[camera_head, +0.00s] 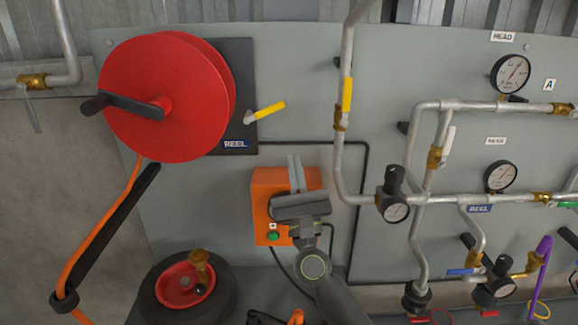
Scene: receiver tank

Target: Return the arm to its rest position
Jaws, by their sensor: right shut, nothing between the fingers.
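My right gripper (295,174) is in the middle of the head view, on an arm (340,297) that comes up from the bottom edge. Its two fingers are together, point up, and hold nothing. It stands in front of an orange box (263,188) on the grey panel and hides part of that box. A green button (273,236) shows on the box just left of the gripper. I cannot tell how far the gripper is from the box. My left gripper is not in view.
A red hose reel (165,80) with a dark crank and a yellow lever (268,112) are at upper left. A wheel with a red hub (183,284) lies below. Pipes, gauges (511,74) and valves fill the right side. Bare panel (300,60) lies above the gripper.

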